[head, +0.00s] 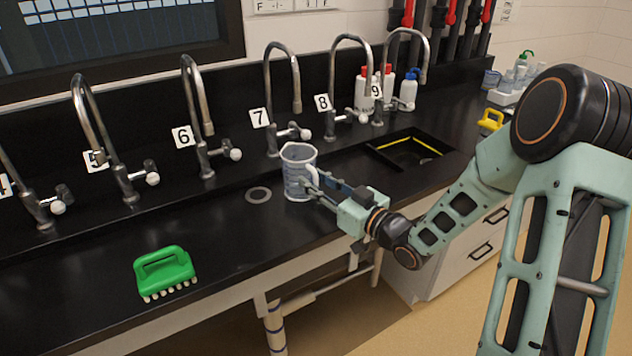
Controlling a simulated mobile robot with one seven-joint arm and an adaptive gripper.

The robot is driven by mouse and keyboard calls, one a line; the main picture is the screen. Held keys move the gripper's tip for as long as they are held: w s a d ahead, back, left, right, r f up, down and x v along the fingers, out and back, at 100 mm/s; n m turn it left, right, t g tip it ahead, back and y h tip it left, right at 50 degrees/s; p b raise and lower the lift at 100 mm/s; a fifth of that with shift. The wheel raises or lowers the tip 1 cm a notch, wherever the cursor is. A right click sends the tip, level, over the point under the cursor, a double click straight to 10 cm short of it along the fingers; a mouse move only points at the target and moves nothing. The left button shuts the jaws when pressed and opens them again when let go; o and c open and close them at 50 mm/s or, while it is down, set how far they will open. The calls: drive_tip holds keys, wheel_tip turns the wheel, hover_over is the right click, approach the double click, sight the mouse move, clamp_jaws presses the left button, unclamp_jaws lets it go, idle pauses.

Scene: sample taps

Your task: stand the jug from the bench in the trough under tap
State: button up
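The clear jug (297,168) with a pale handle is upright at the front of tap 7 (282,95), a little right of a grey ring on the bench. I cannot tell whether its base touches the surface. My gripper (313,184) comes from the right with its fingers at the jug's handle. Whether they are closed on it is too small to tell. The trough (225,180) is the dark strip along the foot of the numbered taps. The jug hides part of its edge.
The grey ring (258,195) lies flat on the bench (100,270). A sink opening (410,148) is right of the jug. Bottles (408,90) stand behind, near tap 9. A yellow brush (490,121) lies at the right.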

drive_tip(key=shift+r+p, duration=0.25)
drive_tip(key=shift+p, duration=0.05)
drive_tip(key=v, duration=1.2)
drive_tip(key=shift+d, duration=0.1)
